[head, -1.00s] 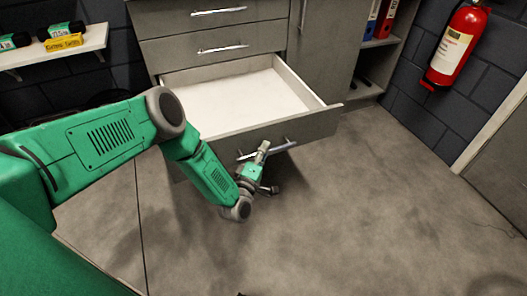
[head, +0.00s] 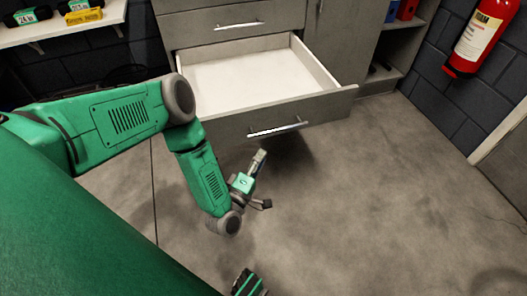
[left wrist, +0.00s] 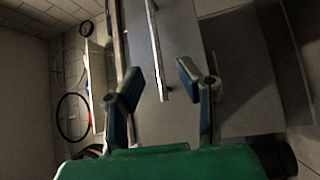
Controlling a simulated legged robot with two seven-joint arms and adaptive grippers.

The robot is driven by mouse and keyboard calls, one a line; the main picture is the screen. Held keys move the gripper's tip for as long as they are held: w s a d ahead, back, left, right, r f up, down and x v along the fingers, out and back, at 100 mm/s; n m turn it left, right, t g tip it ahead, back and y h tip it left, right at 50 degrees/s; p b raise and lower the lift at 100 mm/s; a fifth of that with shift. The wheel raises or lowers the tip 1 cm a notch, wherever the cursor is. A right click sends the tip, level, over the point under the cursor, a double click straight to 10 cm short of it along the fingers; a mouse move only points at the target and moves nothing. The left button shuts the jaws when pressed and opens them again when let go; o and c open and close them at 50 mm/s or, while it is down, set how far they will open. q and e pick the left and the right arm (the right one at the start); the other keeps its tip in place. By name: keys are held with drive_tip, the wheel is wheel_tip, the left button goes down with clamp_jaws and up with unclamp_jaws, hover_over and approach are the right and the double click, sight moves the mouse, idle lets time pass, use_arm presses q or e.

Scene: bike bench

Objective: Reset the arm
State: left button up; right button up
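My left gripper (head: 261,182) hangs in front of the open drawer (head: 325,105), below and apart from its handle (head: 278,130). In the left wrist view its two fingers (left wrist: 160,74) stand apart with nothing between them. A long bar handle (left wrist: 157,50) shows beyond the fingertips there. My left arm (head: 130,115) comes in from the left, bent at the elbow and pointing down. At the bottom edge of the head view a small green and black part shows, likely mine. My right gripper cannot be seen.
The drawer is pulled out and looks empty. Closed drawers (head: 235,24) are above it. A shelf (head: 70,28) with small boxes is at the upper left. A fire extinguisher (head: 478,38) hangs at the right. The floor (head: 380,200) to the right is clear.

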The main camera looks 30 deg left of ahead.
use_arm(q)
drive_tip(key=s+d+r+m+g+h+p, duration=0.2)
drive_tip(key=s+d+m+g+h+p, duration=0.4)
drive_tip(key=d+m+g, duration=0.35)
drive_tip(key=s+a+r+m+g+y+p, duration=0.1)
drive_tip(key=s+a+r+m+g, duration=0.1)
drive_tip(key=s, duration=0.5)
drive_tip(key=s+a+r+m+g+y+p, duration=0.2)
drive_tip(key=s+a+r+m+g, duration=0.1)
drive_tip(key=s, duration=0.3)
drive_tip(key=s+a+r+m+g+y+p, duration=0.1)
drive_tip(key=s+a+r+m+g, duration=0.2)
drive_tip(key=s, duration=0.4)
drive_tip(key=shift+s+a+r+g+y, duration=0.2)
drive_tip(key=shift+s+a+g+y, duration=0.1)
drive_tip(key=shift+a+g, duration=0.6)
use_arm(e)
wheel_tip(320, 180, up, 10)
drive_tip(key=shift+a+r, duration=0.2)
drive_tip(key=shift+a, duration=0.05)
